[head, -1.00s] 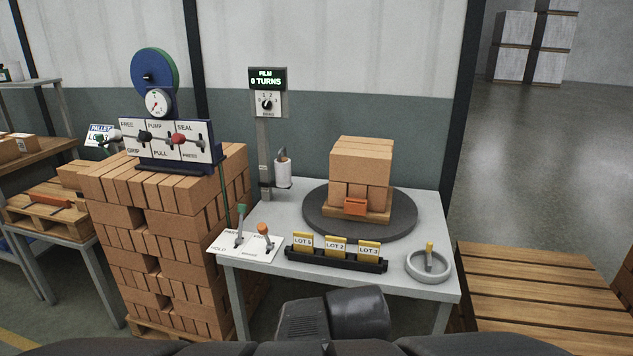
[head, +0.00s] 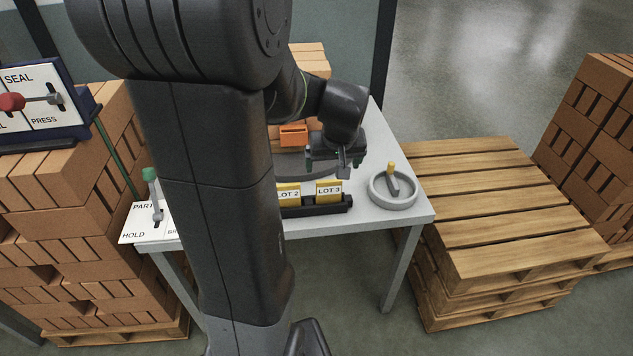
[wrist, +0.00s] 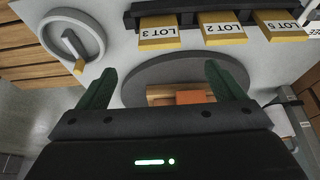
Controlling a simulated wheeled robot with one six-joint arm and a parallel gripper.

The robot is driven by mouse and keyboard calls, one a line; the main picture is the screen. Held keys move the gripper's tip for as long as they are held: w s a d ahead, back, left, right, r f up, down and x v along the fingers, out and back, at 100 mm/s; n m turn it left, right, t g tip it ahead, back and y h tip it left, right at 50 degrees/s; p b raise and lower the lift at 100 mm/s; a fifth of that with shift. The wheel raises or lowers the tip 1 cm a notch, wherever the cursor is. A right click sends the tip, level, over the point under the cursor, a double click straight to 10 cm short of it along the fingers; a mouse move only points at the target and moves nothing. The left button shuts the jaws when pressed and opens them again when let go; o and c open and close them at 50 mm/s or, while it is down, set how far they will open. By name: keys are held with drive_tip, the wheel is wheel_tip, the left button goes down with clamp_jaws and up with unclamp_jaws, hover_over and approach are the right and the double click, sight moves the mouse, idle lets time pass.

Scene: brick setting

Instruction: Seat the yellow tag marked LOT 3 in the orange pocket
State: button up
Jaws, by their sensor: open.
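The yellow tag marked LOT 3 (head: 328,192) stands in the black rack (head: 318,210) at its right end in the head view. It also shows in the wrist view (wrist: 159,32), upside down. The orange pocket (head: 294,135) is on the front of the brick stack on the turntable. In the wrist view the pocket (wrist: 194,97) is partly hidden by my gripper. My gripper (head: 338,170) is above the table, behind the LOT 3 tag in the head view. Its two green fingers (wrist: 166,88) are apart in the wrist view, with nothing held between them.
The LOT 2 tag (head: 289,194) stands just left of LOT 3. A grey ring dish (head: 393,187) with a yellow-tipped lever is right of the rack. Stacked wooden pallets (head: 500,200) stand right of the table.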

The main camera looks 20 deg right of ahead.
sight(329, 182)
drive_tip(key=x, duration=1.2)
drive_tip(key=shift+w+f+b, duration=0.1)
drive_tip(key=shift+f+b, duration=0.1)
drive_tip(key=shift+b, duration=0.2)
drive_tip(key=c, duration=1.1)
